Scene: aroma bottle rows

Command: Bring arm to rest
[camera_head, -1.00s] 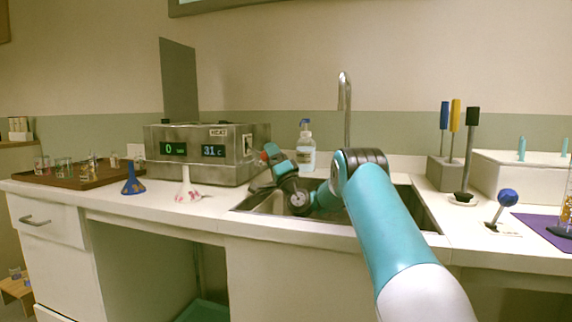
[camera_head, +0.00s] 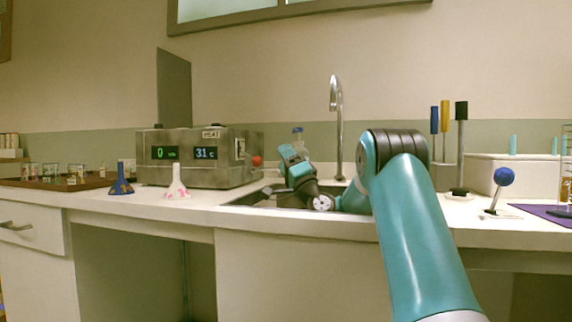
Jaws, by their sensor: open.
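My teal arm (camera_head: 418,235) rises from the bottom right to a dark elbow joint (camera_head: 398,147) and bends back down behind it. Its teal wrist part (camera_head: 292,158) and dark wrist joint (camera_head: 305,188) show over the sink (camera_head: 240,200). My gripper (camera_head: 268,189) is a small dark shape left of the wrist, near the sink's left edge, partly hidden. It is open, and nothing shows in it. The forearm is mostly hidden behind the elbow.
The metal heating box (camera_head: 185,175) stands close left of the wrist. The tap (camera_head: 337,120) rises behind the arm. A blue-ball stand (camera_head: 504,177) and upright tools (camera_head: 460,130) stand right.

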